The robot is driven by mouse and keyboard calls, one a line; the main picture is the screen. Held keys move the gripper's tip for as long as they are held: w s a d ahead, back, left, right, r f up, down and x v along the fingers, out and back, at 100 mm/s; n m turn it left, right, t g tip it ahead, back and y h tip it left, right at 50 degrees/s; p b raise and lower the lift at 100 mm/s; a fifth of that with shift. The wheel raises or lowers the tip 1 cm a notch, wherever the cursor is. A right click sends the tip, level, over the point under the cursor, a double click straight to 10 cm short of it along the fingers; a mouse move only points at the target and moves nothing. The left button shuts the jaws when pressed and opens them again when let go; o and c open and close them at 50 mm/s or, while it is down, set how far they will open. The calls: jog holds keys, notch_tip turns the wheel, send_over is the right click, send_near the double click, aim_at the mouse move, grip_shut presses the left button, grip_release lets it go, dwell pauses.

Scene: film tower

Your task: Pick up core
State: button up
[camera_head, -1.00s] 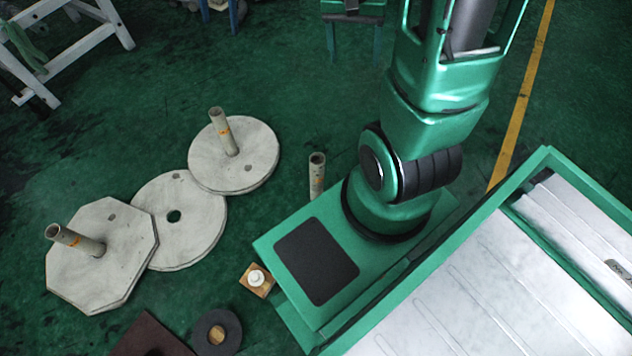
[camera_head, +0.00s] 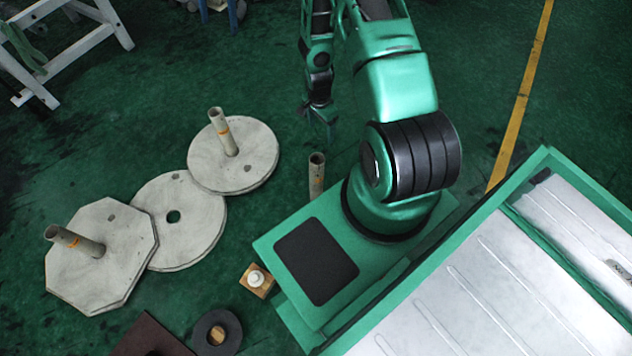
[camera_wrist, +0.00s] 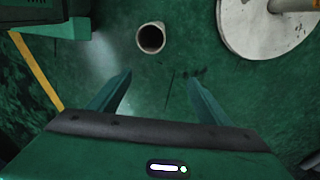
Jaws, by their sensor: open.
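A grey-beige tube, the core (camera_head: 316,177), stands upright on the green floor beside my base in the head view. The wrist view shows the core (camera_wrist: 151,51) from above, with its open top end ahead of the fingers and slightly left of their middle. My gripper (camera_head: 318,117) is open and empty, pointing down above and beyond the core in the head view. In the wrist view the gripper (camera_wrist: 160,80) has its two green fingers spread wide, with bare floor between them. It does not touch the core.
Two similar tubes stand on a round plate (camera_head: 255,165) and an octagonal plate (camera_head: 120,260). A round plate with a hole (camera_head: 200,225) lies between them. A wooden block (camera_head: 258,290) and a dark ring (camera_head: 232,325) lie nearer. Floor around the core looks clear.

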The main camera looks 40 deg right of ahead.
jog(key=m, duration=0.2)
send_near(317, 161)
jog(key=shift+s+a+f+y, duration=0.15)
jog(key=shift+s+f, duration=0.1)
jog(key=shift+s, duration=0.2)
jog(key=shift+s+a+f+y, duration=0.15)
jog(key=shift+s+f, duration=0.1)
jog(key=shift+s, duration=0.25)
notch_tip(317, 161, down, 5)
jog(key=shift+a+f, duration=0.1)
jog(key=shift+f, duration=0.15)
jog(key=f, duration=0.5)
jog(key=shift+s+a+f, duration=0.2)
jog(key=shift+a, duration=0.05)
jog(key=shift+c, duration=0.5)
grip_shut()
jog(key=shift+r, duration=0.1)
